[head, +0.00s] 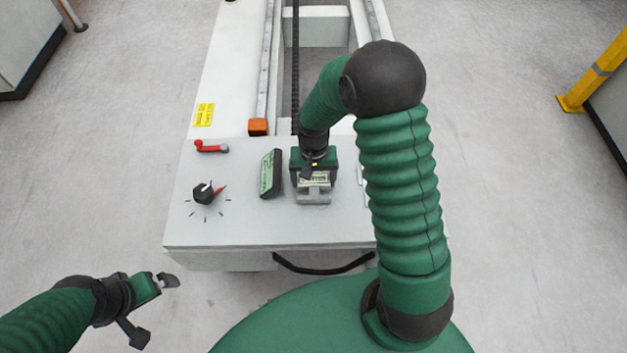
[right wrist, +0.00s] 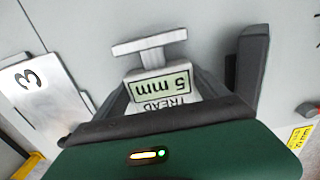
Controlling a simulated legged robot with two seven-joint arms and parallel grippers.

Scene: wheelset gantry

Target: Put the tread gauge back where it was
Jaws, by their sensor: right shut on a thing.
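The tread gauge (head: 314,196) is a light grey block with a T-shaped end and a pale green label. In the right wrist view the gauge (right wrist: 160,82) reads "TREAD 5 mm", upside down. My right gripper (head: 314,178) is shut on it, over the front panel of the white machine. The gripper's dark fingers (right wrist: 162,96) flank the label in the right wrist view. I cannot tell whether the gauge touches the panel. My left gripper (head: 154,308) is open and empty, off the panel's front left corner.
A dark display unit with a green face (head: 270,174) stands close left of the gauge. A rotary knob (head: 204,193) and red lever (head: 211,147) are farther left. A plate marked 3 (right wrist: 38,90) lies on the other side. The panel's front strip (head: 260,228) is clear.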

